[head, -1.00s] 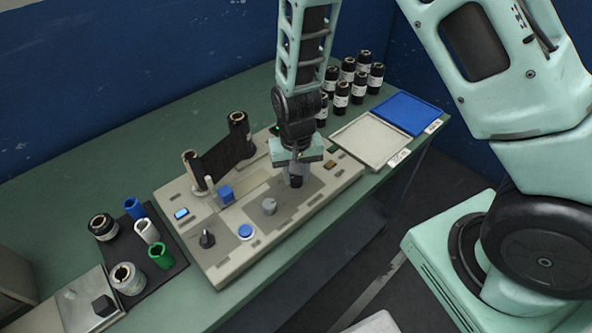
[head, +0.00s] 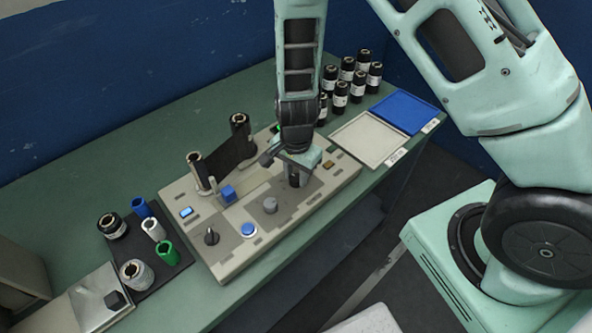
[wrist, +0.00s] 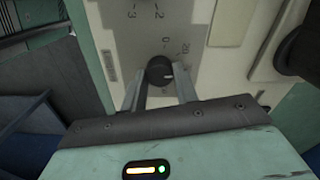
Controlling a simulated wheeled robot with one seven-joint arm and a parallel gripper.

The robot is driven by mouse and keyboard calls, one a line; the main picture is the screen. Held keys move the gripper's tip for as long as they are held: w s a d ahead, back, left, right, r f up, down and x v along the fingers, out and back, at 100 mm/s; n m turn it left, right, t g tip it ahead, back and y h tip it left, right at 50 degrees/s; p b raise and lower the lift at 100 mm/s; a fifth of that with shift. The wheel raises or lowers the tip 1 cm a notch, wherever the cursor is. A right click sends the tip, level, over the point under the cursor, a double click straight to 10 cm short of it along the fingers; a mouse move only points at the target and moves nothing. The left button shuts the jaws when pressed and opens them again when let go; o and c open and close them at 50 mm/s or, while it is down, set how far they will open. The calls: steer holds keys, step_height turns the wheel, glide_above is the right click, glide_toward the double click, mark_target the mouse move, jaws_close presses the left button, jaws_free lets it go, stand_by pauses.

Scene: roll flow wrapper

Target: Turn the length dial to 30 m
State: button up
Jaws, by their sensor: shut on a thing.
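The dark round dial (wrist: 160,70) sits between my gripper's two fingers in the wrist view, near the centre of the panel face. A light pointer line on its top points to the picture's right. Printed numbers stand around it; a 20 is legible at its upper right, others are hard to read. My gripper (wrist: 160,88) is shut on this dial. In the head view my gripper (head: 297,172) is over the right part of the grey control panel (head: 238,255) and largely hides the dial.
A grey knob (head: 270,205), a blue button (head: 248,230) and a black selector (head: 211,236) stand to the left on the panel. Two upright spools (head: 240,130) carry black film behind.

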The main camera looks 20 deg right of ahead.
mark_target(296, 178)
steer(key=shift+m, duration=0.4)
steer(key=o, duration=1)
steer(key=shift+c, duration=0.2)
steer(key=shift+r, duration=0.1)
step_height(296, 178, up, 17)
steer(key=p, duration=0.1)
steer(key=shift+r, duration=0.15)
steer(key=shift+s, duration=0.1)
